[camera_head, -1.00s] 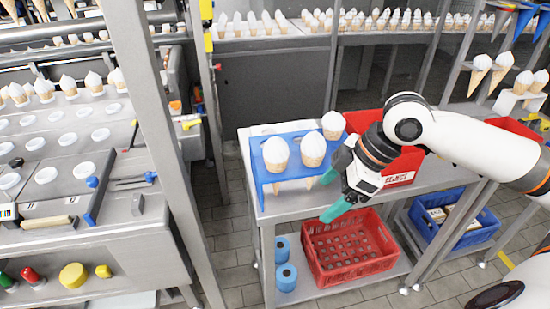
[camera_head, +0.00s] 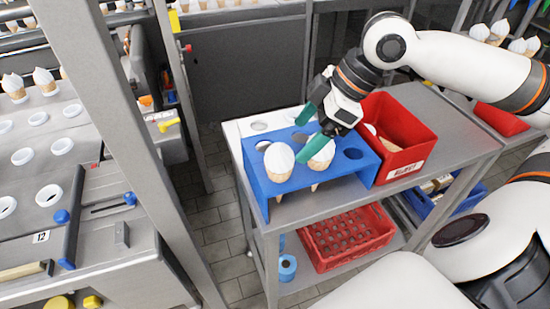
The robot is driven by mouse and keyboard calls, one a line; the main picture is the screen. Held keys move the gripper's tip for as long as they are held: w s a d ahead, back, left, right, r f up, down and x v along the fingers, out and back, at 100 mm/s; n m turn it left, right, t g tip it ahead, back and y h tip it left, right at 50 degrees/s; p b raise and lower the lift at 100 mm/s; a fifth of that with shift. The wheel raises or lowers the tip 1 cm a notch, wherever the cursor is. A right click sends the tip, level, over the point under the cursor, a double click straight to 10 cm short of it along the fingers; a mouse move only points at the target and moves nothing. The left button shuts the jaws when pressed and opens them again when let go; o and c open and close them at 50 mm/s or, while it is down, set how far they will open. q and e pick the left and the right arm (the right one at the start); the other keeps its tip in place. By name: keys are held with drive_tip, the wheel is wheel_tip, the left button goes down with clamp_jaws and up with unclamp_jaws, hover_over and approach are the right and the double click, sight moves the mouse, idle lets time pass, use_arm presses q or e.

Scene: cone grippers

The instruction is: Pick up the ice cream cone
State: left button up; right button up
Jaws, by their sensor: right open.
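Two ice cream cones with white tops stand upright in the blue rack (camera_head: 256,180) on the grey metal table. The left cone (camera_head: 278,163) is clear in view. The right cone (camera_head: 322,158) is partly covered by my right gripper (camera_head: 307,132). The gripper comes from the upper right with its teal fingers apart. One finger shows in front of the right cone's top and overlaps the left edge of it; the other is farther back. I cannot tell whether either finger touches the cone. My left gripper is not in view.
A red bin (camera_head: 412,150) stands right of the rack, with a cone-like thing partly visible inside. A red crate (camera_head: 346,262) and blue rolls (camera_head: 287,268) sit on the lower shelf. A grey post (camera_head: 120,130) stands at the left.

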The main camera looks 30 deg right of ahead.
sight(290, 151)
drive_tip(key=x, duration=0.3)
drive_tip(key=shift+f, duration=0.1)
drive_tip(key=shift+w+a+f+p, duration=0.2)
drive_tip(key=shift+a+f+p, duration=0.1)
drive_tip(key=shift+f, duration=0.1)
drive_tip(key=x, duration=0.4)
drive_tip(key=shift+w+a+f, duration=0.2)
drive_tip(key=shift+f, duration=0.05)
drive_tip(key=shift+c, duration=0.7)
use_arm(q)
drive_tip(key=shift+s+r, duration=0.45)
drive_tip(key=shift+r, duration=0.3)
use_arm(e)
drive_tip(key=c, duration=0.6)
